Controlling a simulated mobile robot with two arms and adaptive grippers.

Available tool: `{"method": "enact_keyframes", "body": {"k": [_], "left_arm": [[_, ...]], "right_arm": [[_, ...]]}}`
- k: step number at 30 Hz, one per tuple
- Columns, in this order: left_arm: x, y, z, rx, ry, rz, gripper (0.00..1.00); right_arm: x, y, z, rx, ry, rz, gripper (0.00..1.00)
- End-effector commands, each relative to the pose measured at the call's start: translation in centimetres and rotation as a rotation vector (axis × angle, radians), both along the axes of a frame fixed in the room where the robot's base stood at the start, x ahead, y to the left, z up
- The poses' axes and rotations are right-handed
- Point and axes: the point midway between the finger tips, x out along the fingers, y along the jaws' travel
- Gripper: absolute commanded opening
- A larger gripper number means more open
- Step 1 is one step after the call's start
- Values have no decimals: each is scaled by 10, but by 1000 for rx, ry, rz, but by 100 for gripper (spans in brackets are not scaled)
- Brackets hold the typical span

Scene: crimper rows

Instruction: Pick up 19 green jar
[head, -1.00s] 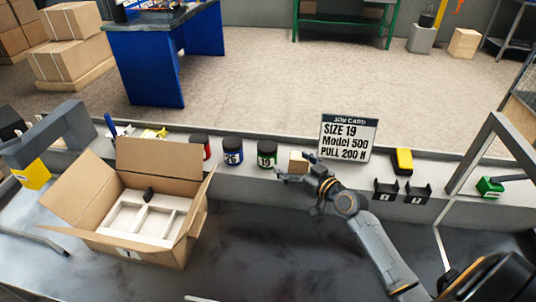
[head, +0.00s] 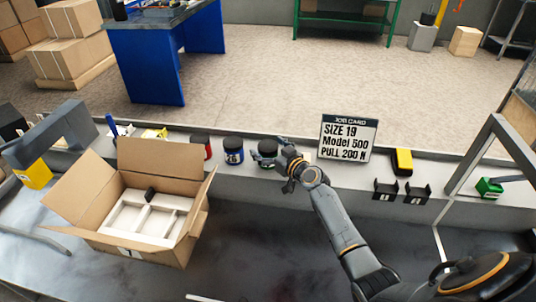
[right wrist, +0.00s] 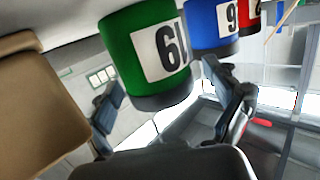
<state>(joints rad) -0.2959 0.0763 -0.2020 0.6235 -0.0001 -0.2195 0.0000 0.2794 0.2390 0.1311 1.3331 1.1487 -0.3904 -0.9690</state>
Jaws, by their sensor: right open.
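The green jar with a dark lid and a white 19 label (head: 267,146) stands on the ledge at the back of the bench, partly covered by my right gripper in the head view. My right gripper (head: 272,153) is open at the jar's front right side. In the right wrist view the green jar (right wrist: 150,45) appears upside down between the two spread fingers (right wrist: 163,85). I cannot tell whether a finger touches it. My left gripper is not in view.
A blue jar (head: 233,151) stands close left of the green one, with a red jar (head: 203,146) beyond. A job card (head: 346,138) reading SIZE 19 stands at right, and a small wooden block shows in the wrist view (right wrist: 38,100). An open carton (head: 85,195) with dividers sits left.

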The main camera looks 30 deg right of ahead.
Motion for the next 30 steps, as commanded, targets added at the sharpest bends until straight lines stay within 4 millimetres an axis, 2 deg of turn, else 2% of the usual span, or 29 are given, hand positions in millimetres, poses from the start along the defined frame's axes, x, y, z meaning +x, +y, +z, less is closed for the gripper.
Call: {"method": "enact_keyframes", "body": {"k": [3,4,16,17,25,30], "left_arm": [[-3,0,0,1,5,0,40],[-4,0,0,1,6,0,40],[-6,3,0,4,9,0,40],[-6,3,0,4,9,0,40],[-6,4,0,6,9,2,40],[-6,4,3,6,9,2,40]], "right_arm": [[0,0,0,0,0,0,90],[0,0,0,0,0,0,86],[-1,0,0,-1,1,0,4],[0,-1,3,-2,-5,-2,1],[0,-1,4,-2,-5,-2,1],[0,-1,14,-3,-7,-1,1]]}}
